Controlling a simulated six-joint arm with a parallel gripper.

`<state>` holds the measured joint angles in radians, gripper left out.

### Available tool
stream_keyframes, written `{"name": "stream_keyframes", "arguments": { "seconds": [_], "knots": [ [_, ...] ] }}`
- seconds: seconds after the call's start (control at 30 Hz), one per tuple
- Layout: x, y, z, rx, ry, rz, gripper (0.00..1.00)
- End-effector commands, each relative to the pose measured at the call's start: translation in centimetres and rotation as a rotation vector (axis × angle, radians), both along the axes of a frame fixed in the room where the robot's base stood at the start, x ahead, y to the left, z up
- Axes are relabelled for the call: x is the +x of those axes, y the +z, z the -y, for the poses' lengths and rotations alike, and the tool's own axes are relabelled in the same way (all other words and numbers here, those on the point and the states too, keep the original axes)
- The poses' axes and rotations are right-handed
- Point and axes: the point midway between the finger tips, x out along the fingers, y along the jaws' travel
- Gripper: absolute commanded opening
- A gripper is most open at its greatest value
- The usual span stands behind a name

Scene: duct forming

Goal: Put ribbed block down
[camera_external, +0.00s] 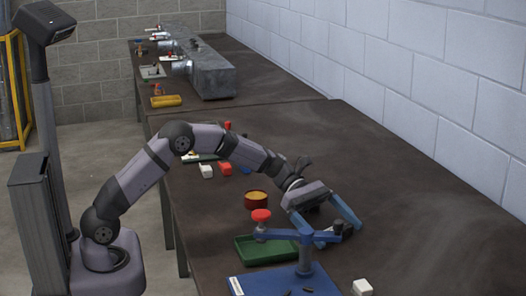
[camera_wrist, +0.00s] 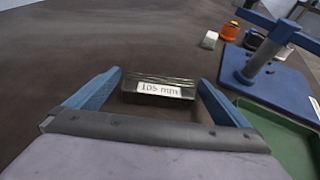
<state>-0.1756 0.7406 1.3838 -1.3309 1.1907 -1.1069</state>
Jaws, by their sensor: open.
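A dark block with ridges along its top and a white "105 mm" label (camera_wrist: 158,90) lies on the brown table between my fingers in the wrist view. My gripper (camera_wrist: 159,80) is open. Its blue fingers stand at either side of the block, with gaps visible on both sides.
A red cup (camera_external: 256,199) and white blocks (camera_external: 362,287) are nearby. The table right of my gripper is clear.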

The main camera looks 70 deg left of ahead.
Motion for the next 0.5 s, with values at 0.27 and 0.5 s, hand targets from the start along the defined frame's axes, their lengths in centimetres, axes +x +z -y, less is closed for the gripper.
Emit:
{"name": "stream_keyframes", "arguments": {
  "seconds": [0.27,0.5],
  "knots": [
    [-1.4,1.6,-3.7,0.000,0.004,0.001,1.00],
    [-2.9,3.2,-7.3,-0.001,0.004,0.001,1.00]
  ]
}}
